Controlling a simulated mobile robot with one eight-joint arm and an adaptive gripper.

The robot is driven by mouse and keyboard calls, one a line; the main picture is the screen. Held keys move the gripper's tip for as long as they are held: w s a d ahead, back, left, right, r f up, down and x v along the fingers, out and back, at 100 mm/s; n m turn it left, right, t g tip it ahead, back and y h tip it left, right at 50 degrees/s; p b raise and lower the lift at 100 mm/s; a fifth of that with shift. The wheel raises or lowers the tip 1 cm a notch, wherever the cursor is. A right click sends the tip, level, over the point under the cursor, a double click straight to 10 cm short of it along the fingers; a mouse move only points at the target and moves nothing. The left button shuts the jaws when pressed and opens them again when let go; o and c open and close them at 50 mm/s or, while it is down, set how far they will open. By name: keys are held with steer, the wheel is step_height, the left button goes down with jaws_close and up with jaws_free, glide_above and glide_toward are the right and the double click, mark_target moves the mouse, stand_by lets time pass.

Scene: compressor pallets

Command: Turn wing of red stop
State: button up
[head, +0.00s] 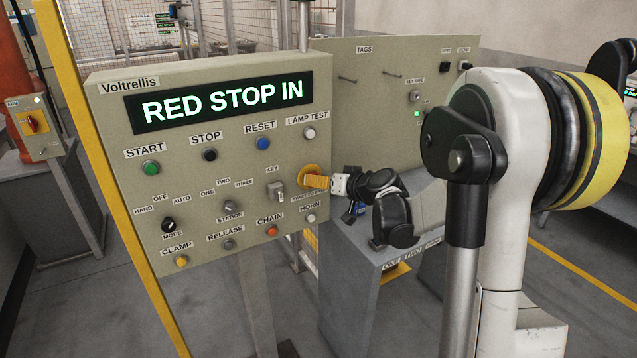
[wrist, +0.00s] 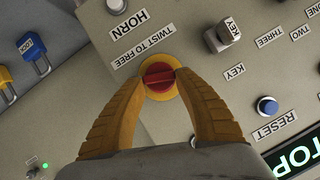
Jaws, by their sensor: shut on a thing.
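The red stop (wrist: 158,80) sits in a yellow ring on the grey control panel, beside the "TWIST TO FREE" label. It has a raised red wing across its face. My gripper (wrist: 159,78) has its two orange fingers closed on the wing, one fingertip at each end. In the head view my gripper (head: 316,181) reaches the panel from the right and hides most of the stop; some of its yellow ring (head: 309,170) shows. The panel's display (head: 221,101) reads "RED STOP IN".
A key switch (head: 276,191) is left of the stop, and the horn button (head: 310,218) is below it. Lamp test (head: 309,132) and reset (head: 263,143) buttons are above. In the wrist view, blue and yellow padlocks (wrist: 33,56) hang at the left.

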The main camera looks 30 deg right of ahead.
steer(key=shift+d+f+m+y+b, duration=0.1)
steer(key=shift+m+y+b, duration=0.2)
steer(key=shift+m+y, duration=0.45)
steer(key=shift+m, duration=0.25)
steer(key=o, duration=1.2)
steer(key=v, duration=1.2)
steer(key=shift+f, duration=0.1)
